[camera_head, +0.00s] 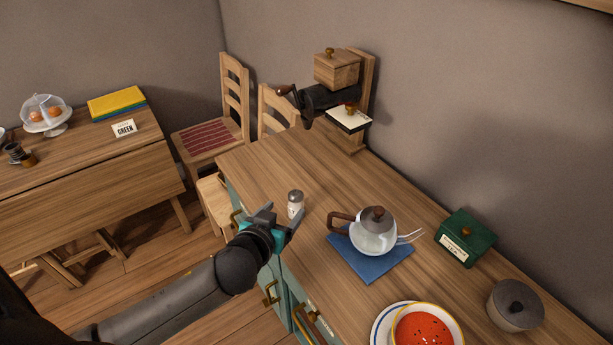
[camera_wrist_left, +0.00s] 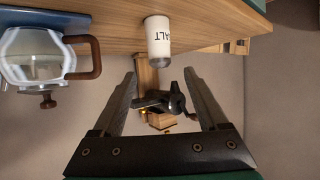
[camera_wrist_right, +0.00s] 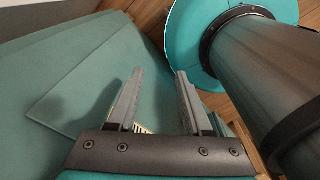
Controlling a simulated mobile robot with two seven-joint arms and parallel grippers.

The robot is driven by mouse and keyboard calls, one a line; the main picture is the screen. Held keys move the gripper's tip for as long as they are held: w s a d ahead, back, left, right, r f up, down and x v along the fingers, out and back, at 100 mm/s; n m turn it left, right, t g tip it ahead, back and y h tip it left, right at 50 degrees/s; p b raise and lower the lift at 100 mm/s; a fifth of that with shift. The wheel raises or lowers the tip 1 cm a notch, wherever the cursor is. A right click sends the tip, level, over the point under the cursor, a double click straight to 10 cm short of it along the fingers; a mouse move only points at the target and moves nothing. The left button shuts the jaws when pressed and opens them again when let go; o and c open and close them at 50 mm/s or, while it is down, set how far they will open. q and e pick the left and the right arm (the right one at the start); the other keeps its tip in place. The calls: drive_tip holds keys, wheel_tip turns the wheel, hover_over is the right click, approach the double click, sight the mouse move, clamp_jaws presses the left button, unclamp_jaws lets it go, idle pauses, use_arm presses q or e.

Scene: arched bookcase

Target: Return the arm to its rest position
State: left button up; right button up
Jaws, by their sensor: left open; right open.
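My left gripper (camera_head: 277,221) is open and empty at the left edge of the wooden counter, close to the salt shaker (camera_head: 295,204). In the left wrist view the salt shaker (camera_wrist_left: 158,41) appears upside down beyond the open fingers (camera_wrist_left: 163,100), apart from them. My left arm reaches in from the lower left of the head view. My right gripper (camera_wrist_right: 158,100) is open and empty in the right wrist view, with teal surfaces behind it. It does not show in the head view.
A glass teapot (camera_head: 374,232) stands on a blue cloth (camera_head: 370,266). A green box (camera_head: 466,238), a grey pot (camera_head: 515,304) and a red-filled bowl (camera_head: 428,328) are to the right. The counter (camera_head: 345,180) is clear behind the shaker.

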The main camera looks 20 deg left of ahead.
use_arm(q)
drive_tip(key=s+d+f+m+g+h, duration=0.15)
drive_tip(key=s+d+g, duration=0.3)
drive_tip(key=s, duration=0.55)
drive_tip(key=s+d+f+m+g+h, duration=0.15)
drive_tip(key=s+d+g, duration=0.3)
drive_tip(key=s, duration=0.55)
wheel_tip(320, 180, down, 26)
drive_tip(key=s+g+y+b, duration=0.1)
drive_tip(key=s+b, duration=0.1)
drive_tip(key=b, duration=0.2)
drive_tip(key=s+a+f+g+b, duration=0.1)
drive_tip(key=s+a+f+b, duration=0.2)
drive_tip(key=s+f, duration=1.2)
wheel_tip(320, 180, down, 3)
drive_tip(key=shift+r+m+g+b, duration=0.2)
drive_tip(key=shift+m+g+b, duration=0.1)
drive_tip(key=shift+m+b, duration=0.15)
drive_tip(key=shift+s+a, duration=0.1)
